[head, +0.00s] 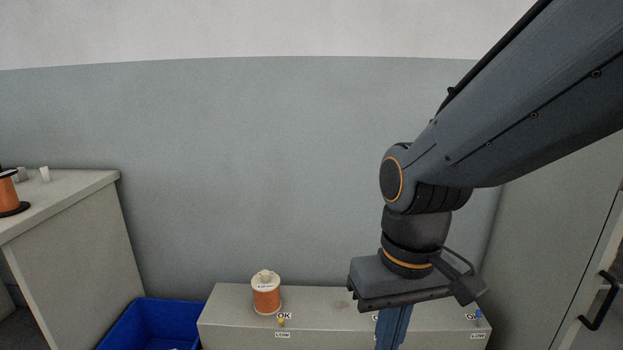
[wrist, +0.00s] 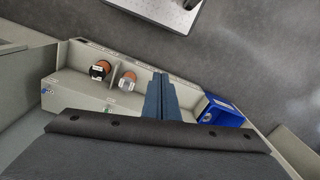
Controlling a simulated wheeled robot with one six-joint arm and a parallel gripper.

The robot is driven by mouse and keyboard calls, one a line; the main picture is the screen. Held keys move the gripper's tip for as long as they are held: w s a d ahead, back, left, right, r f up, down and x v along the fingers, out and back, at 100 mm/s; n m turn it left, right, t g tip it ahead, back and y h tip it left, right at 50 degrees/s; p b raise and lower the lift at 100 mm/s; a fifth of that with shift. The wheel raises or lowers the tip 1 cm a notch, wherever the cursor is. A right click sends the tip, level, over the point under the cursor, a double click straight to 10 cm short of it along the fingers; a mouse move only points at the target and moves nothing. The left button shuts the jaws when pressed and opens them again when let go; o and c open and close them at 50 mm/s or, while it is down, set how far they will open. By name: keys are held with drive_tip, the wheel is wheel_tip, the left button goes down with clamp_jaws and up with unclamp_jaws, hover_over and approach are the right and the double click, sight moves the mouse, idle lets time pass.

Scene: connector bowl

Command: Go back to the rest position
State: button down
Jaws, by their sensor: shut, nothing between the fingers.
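My gripper (head: 392,335) hangs pointing down at the lower right of the head view, in front of a low pale bench (head: 335,300). Its blue fingers run out of the bottom of that picture, so the tips are hidden there. In the wrist view my gripper (wrist: 160,78) shows its fingers together with nothing between them. The fingers appear over the pale bench, to the right of two round spool-like items. My arm reaches in from the upper right of the head view.
An orange spool (head: 266,298) with a pale top sits on the bench beside an OK label. A blue bin (head: 150,322) stands left of the bench. A counter (head: 70,195) with another spool (head: 8,192) is at left. A black-handled door (head: 590,270) is at right.

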drive_tip(key=d+r+m+p, duration=0.2)
drive_tip(key=d+r+p, duration=0.6)
drive_tip(key=p, duration=0.7)
drive_tip(key=shift+d+r+m+h+p, duration=0.3)
drive_tip(key=shift+r+m+p, duration=0.1)
drive_tip(key=shift+r, duration=0.1)
